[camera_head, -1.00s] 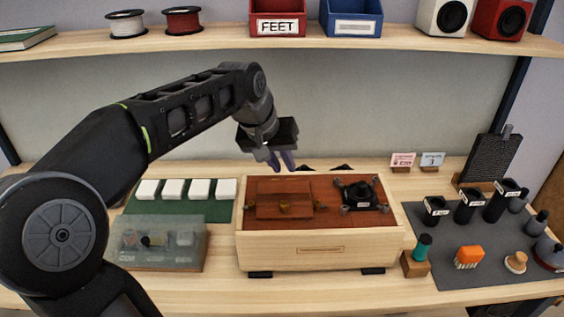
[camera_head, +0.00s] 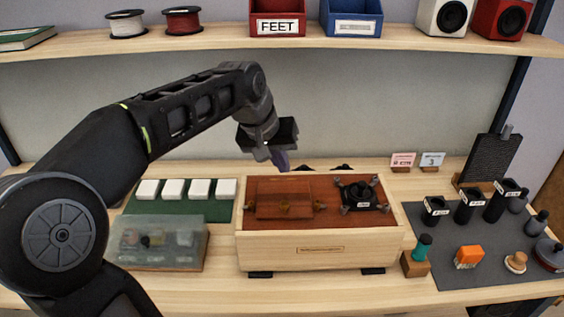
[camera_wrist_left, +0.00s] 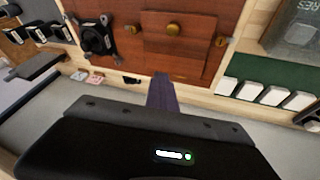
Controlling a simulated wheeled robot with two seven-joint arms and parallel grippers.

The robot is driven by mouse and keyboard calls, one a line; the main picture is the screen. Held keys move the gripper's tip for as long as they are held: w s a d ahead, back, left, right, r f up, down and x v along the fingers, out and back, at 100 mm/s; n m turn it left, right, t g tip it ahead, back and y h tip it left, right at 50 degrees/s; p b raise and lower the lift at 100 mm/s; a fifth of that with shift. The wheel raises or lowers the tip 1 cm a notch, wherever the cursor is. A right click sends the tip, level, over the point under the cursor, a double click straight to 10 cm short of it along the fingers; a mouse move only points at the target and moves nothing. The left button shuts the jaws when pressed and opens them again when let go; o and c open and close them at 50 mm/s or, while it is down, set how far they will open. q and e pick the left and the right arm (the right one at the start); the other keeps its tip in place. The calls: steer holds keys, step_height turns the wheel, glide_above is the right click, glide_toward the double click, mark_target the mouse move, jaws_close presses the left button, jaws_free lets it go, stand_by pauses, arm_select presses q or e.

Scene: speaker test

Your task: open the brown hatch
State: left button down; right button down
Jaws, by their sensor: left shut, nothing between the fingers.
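The brown hatch (camera_head: 284,197) is a reddish-brown panel lying flat in the top of a pale wooden box (camera_head: 318,249). Small brass knobs sit at its front edge and sides. In the left wrist view the hatch (camera_wrist_left: 182,48) shows with a brass knob (camera_wrist_left: 173,28) near its far edge. My left gripper (camera_head: 281,164) is above the back edge of the box, fingers pointing down, apart from the hatch. Its fingers (camera_wrist_left: 161,92) are shut and empty. My right gripper is in neither view.
A black fixture (camera_head: 360,193) with several corner clamps sits on the box right of the hatch. White blocks on a green mat (camera_head: 189,211) and a clear-lidded case (camera_head: 157,243) stand left. A grey mat (camera_head: 480,262) with black cups lies right. A shelf (camera_head: 350,40) runs above.

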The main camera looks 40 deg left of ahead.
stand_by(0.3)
arm_select(q)
steer(key=c, duration=1.3)
jaws_free()
steer(key=shift+r, duration=0.15)
steer(key=v, duration=0.7)
steer(key=shift+s+r, duration=0.15)
steer(key=shift+r, duration=0.1)
steer(key=shift+a, duration=0.1)
